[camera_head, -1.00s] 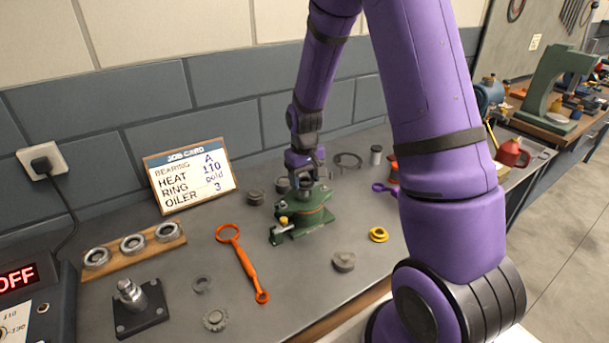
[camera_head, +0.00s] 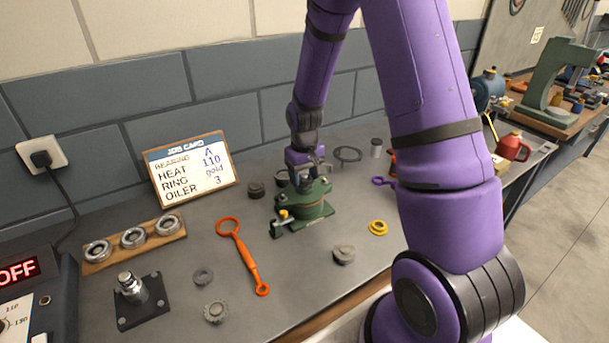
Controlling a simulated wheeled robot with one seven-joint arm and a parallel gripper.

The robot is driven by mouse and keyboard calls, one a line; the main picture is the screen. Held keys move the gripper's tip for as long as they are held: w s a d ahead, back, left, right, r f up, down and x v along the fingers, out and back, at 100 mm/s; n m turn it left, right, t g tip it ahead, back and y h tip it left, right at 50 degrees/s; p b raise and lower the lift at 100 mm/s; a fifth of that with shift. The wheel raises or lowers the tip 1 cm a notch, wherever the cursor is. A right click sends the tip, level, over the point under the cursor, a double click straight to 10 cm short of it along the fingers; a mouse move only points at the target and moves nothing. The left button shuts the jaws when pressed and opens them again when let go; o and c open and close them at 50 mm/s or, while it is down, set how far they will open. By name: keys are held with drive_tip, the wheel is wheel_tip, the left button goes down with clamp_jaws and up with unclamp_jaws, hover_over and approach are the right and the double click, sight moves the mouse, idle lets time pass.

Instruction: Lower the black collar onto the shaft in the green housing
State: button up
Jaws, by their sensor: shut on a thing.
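The green housing (camera_head: 312,208) stands on the bench, with a small yellow-topped fitting (camera_head: 283,214) at its left front. My gripper (camera_head: 303,178) is directly above the housing, pointing down at its top. It is shut on the black collar, which shows only as a dark patch between the fingers and the housing top. The fingers hide most of the collar. The shaft is hidden behind the gripper and collar. I cannot tell whether the collar is around the shaft or just above it.
A dark round part (camera_head: 256,189) is close left of the housing. An orange wrench (camera_head: 243,257) lies in front left, a yellow ring (camera_head: 377,228) and a grey part (camera_head: 343,254) to the right. A job card (camera_head: 190,170) leans at the back wall.

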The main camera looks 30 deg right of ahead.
drive_tip(key=shift+f, duration=0.2)
idle(0.6)
drive_tip(key=o, duration=1)
drive_tip(key=shift+r, duration=3.35)
wheel_tip(320, 180, up, 11)
drive_tip(key=shift+f, duration=0.1)
